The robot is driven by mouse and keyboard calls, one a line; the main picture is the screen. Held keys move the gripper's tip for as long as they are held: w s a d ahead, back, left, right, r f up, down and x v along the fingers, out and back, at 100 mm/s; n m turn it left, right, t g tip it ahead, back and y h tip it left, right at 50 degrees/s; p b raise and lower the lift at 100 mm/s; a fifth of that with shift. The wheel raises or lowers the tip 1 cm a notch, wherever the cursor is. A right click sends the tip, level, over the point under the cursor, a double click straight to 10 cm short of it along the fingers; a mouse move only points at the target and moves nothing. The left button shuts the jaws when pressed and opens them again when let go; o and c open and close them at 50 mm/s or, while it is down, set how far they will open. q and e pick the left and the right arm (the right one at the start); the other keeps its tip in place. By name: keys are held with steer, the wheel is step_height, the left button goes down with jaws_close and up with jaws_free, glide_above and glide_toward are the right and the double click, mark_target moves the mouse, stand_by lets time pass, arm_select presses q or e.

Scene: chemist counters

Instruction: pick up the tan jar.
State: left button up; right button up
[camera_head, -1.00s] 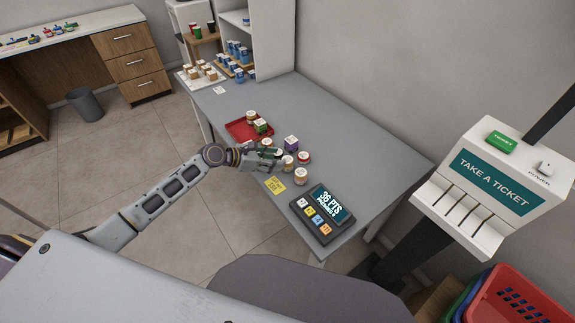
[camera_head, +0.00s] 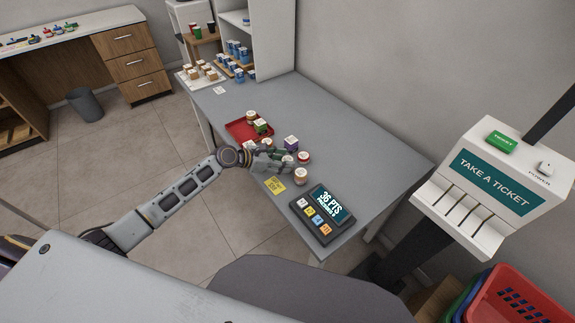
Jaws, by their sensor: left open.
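Several small jars with white lids stand near the front edge of the grey counter (camera_head: 335,135). A tan jar (camera_head: 288,161) is right at the fingertips of my left gripper (camera_head: 281,160), which is open and reaches in from the left. The fingers partly cover this jar; I cannot tell whether they touch it. Another tan-orange jar (camera_head: 300,176) stands just in front of it, and a reddish jar (camera_head: 303,158) to its right. A purple jar (camera_head: 291,143) stands behind. The labels are too small to read. My right gripper is not in view.
A red tray (camera_head: 240,132) with jars lies behind my left gripper. A yellow note (camera_head: 275,186) and a points terminal (camera_head: 322,212) lie toward the counter's near end. A ticket machine (camera_head: 490,185) stands at right.

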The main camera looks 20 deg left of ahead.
arm_select(q)
steer(key=shift+x, duration=1.2)
steer(key=c, duration=0.8)
